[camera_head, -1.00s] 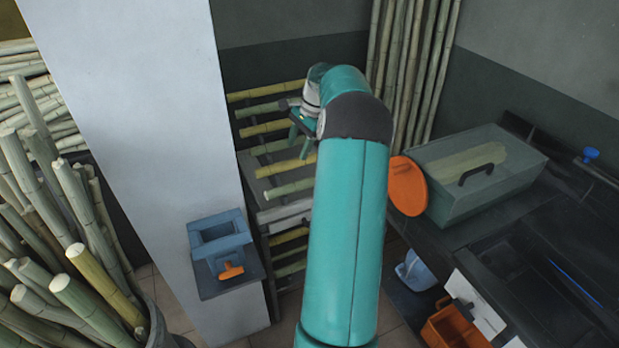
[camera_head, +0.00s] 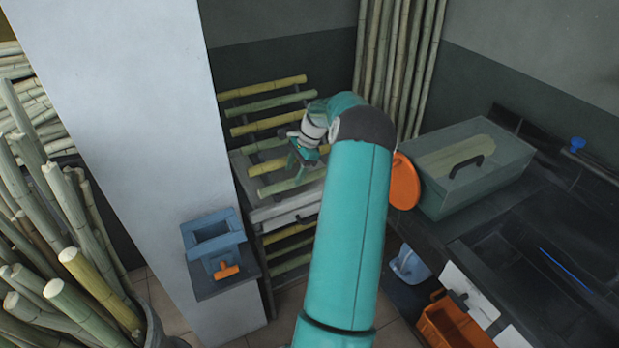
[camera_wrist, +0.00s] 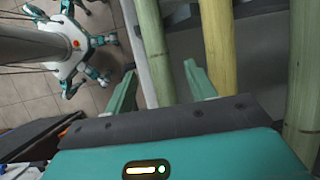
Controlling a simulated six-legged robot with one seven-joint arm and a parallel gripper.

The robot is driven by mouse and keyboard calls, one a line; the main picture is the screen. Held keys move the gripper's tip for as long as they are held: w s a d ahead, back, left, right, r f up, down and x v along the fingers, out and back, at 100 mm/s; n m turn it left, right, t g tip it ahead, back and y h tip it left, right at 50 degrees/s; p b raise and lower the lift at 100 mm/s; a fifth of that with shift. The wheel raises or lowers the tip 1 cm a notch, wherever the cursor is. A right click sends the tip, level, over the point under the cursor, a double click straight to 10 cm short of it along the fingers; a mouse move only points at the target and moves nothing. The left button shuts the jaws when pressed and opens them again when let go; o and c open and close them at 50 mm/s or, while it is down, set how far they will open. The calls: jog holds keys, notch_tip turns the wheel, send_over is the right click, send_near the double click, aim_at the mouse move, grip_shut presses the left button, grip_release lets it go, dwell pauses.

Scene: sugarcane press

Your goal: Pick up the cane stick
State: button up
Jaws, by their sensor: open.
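Several cane sticks lie crosswise on a slanted rack in the head view, among them a yellow one (camera_head: 268,124) and a green one (camera_head: 290,183). My gripper (camera_head: 296,168) is in front of the lower sticks, partly hidden by my own wrist. A green cane stick (camera_wrist: 155,50) runs between and beyond the fingertips. A yellow stick (camera_wrist: 217,45) and a thick green stick (camera_wrist: 304,80) lie to the right. I cannot tell any contact.
A glass-sided box (camera_head: 470,185) and an orange disc (camera_head: 404,182) stand on the dark counter at right. A blue box (camera_head: 214,240) sits on a small shelf by the white pillar (camera_head: 130,130). More canes fill a round bin at left.

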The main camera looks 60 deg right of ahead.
aim_at(290, 180)
jog(key=x, duration=0.4)
jog(key=shift+a, duration=0.1)
jog(key=shift+r, duration=0.1)
grip_shut()
